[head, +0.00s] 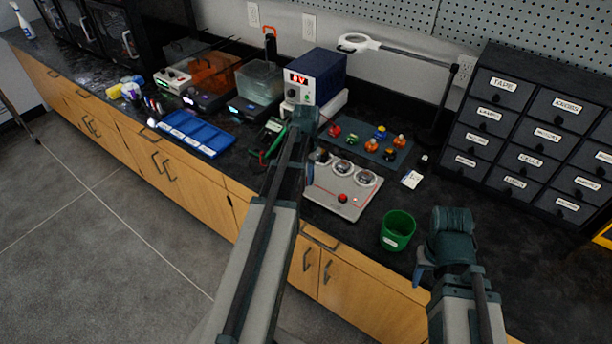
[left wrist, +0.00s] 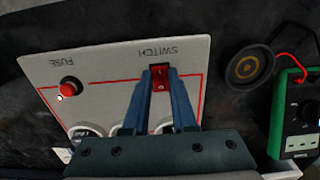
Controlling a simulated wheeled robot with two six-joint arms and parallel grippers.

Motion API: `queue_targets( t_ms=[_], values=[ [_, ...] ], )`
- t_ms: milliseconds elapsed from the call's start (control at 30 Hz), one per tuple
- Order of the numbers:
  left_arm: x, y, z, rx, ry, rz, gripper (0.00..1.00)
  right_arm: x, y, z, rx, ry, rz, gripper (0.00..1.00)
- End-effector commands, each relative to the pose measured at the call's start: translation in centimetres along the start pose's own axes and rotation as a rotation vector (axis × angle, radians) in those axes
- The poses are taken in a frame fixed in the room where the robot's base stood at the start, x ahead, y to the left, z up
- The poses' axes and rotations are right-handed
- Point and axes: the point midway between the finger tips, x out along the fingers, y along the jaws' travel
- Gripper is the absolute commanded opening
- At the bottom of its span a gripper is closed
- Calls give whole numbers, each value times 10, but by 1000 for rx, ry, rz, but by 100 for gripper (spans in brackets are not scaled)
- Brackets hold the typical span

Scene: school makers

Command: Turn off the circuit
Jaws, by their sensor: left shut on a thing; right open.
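The pale circuit board (head: 335,203) lies on the black counter; in the left wrist view (left wrist: 110,55) it carries upside-down FUSE and SWITCH labels. The red switch (left wrist: 160,84) sits between the blue fingers of my left gripper (left wrist: 158,73), which is shut on it. A red fuse knob (left wrist: 69,86) stands on the board with a small glowing light beside it. In the head view my left arm hides part of the board, including the switch. My right gripper (head: 424,268) is open and empty, over the counter's front edge, right of the green cup.
A green cup (head: 397,231) stands right of the board. A blue power supply (head: 315,75) with red digits stands behind. A green multimeter (left wrist: 292,115) and a round black buzzer-like disc (left wrist: 249,67) lie beside the board. A dark mat (head: 398,157) holds several colourful parts. Labelled drawers (head: 530,130) stand right.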

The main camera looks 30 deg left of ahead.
Motion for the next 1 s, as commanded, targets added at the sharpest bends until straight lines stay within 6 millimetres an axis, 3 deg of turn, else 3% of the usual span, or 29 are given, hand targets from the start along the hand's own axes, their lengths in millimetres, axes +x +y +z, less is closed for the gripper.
queue_targets(
  t_ms=[333, 700, 733, 800, 900, 1000],
  values=[
    [1, -1, -11, 2, -226, 0, 0, 6, -1, 0, 0, 0, 0, 50],
    [-1, 0, -8, 0, -259, 0, 0, 6, -1, 0, 0, 0, 0, 50],
    [-1, 0, -8, 0, -258, 0, 29, 6, -1, 0, 0, 0, 0, 50],
    [-1, 0, -7, 0, -258, 0, 41, 6, -1, 0, 0, 0, 0, 50],
    [-1, 0, -8, 0, -258, 0, 55, 6, -1, 0, 0, 0, 0, 50],
    [-1, 0, -8, 0, -258, 0, 55, 6, -1, 0, 0, 0, 0, 50]
  ],
)
